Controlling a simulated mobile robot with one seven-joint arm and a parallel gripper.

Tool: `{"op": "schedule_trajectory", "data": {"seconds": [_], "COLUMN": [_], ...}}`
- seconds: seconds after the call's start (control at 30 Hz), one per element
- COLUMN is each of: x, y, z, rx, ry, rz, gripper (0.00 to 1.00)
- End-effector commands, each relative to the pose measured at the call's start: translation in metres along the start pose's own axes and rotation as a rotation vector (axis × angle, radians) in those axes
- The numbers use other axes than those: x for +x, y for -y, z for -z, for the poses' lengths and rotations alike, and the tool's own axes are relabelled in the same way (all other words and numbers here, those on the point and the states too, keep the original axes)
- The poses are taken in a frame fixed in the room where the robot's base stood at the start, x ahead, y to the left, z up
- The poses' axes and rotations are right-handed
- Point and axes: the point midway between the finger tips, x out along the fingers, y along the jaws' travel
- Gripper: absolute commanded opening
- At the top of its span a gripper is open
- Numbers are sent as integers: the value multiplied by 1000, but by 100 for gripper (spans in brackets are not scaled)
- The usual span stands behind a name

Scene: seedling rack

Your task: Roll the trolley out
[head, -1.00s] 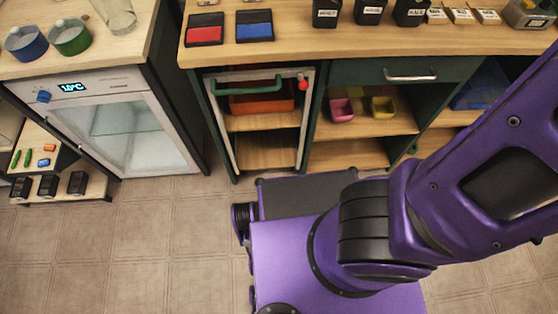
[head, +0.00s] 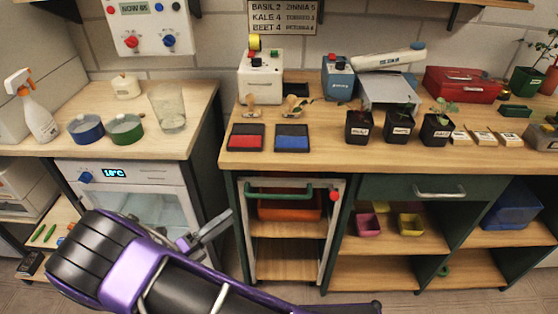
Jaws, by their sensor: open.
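The trolley (head: 328,243) stands in a bay under the wooden bench. It has a pale frame, wooden shelves, a green bar handle (head: 278,196) across its upper front and a red knob (head: 335,195) at its upper right. An orange bin (head: 290,209) sits on its upper shelf behind the handle. My gripper (head: 207,233) is left of the trolley, in front of the fridge's right side. Its grey fingers are apart and nothing shows between them. It appears clear of the handle.
A glass-door fridge (head: 118,173) stands left of the trolley. A green drawer (head: 400,188) and open shelves are to its right. Ink pads (head: 291,138) and potted seedlings (head: 436,128) are on the bench. My arm covers much of the floor in front.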

Motion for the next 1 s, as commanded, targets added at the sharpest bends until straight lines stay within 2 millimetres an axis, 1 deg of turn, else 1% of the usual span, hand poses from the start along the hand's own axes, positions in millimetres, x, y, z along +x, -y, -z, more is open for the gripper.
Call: {"op": "schedule_trajectory", "data": {"seconds": [0.03,0.17,0.5,0.6,0.7,0.8,1.0], "x": [18,45,118,136,151,160,168], "y": [-24,-25,-23,-22,-22,-22,-21], "z": [34,34,33,33,32,32,32], "rx": [-96,-97,-92,-92,-91,-91,-90], "ry": [-2,-3,-2,-1,0,1,2], "rz": [35,34,30,30,30,28,28], "gripper": [50,50,50,50,50,50,50]}}
